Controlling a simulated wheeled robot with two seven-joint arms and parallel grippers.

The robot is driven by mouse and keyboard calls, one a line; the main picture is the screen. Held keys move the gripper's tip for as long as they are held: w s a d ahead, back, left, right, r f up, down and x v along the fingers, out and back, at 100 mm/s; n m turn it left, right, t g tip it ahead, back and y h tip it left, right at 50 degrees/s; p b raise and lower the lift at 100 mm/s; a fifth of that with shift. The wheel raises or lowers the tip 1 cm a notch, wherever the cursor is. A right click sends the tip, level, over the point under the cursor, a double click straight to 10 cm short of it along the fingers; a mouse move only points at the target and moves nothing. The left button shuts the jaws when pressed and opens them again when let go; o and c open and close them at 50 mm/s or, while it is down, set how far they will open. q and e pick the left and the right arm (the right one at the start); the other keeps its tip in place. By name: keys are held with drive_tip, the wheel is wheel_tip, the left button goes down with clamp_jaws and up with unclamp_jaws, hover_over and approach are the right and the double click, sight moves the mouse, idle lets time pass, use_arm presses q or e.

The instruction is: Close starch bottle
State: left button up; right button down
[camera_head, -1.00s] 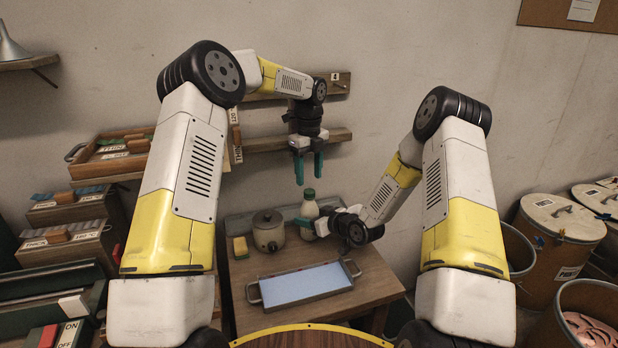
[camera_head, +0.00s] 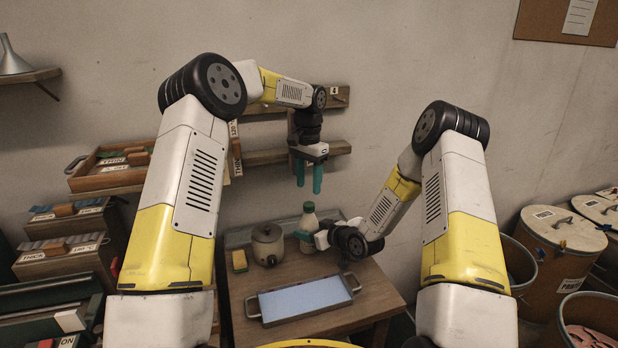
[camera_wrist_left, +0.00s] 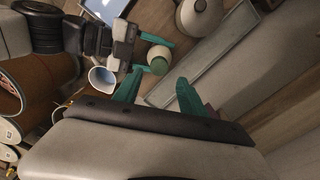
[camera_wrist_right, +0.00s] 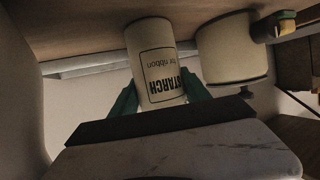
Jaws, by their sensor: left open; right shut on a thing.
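The starch bottle (camera_head: 308,224) is white and stands upright at the back of the small wooden table. A green cap (camera_wrist_left: 159,66) sits on its top; how tight it is cannot be told. My right gripper (camera_wrist_right: 160,96) is shut on the bottle's body from the side, with the label "STARCH for ribbon" facing its camera. My left gripper (camera_head: 309,182) is open and empty, pointing down above the bottle with a gap between. In the left wrist view, the bottle and cap show just beyond the open left fingers (camera_wrist_left: 156,92).
A lidded pot (camera_head: 267,243) stands left of the bottle, with a yellow sponge (camera_head: 239,260) beside it. A shallow tray (camera_head: 352,284) of pale liquid lies in front on the table (camera_head: 375,300). A wall shelf (camera_head: 270,157) is behind my left gripper.

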sight(309, 204)
use_arm(q)
drive_tip(key=n, duration=0.4)
drive_tip(key=shift+r+n, duration=0.2)
drive_tip(key=shift+n, duration=0.1)
drive_tip(key=n, duration=0.6)
drive_tip(key=shift+r+n, duration=0.25)
drive_tip(key=shift+n, duration=0.05)
drive_tip(key=n, duration=0.4)
drive_tip(key=shift+r, duration=0.2)
drive_tip(key=n, duration=0.6)
drive_tip(key=shift+s+r, duration=0.1)
drive_tip(key=shift+r, duration=0.1)
drive_tip(key=shift+f, duration=4)
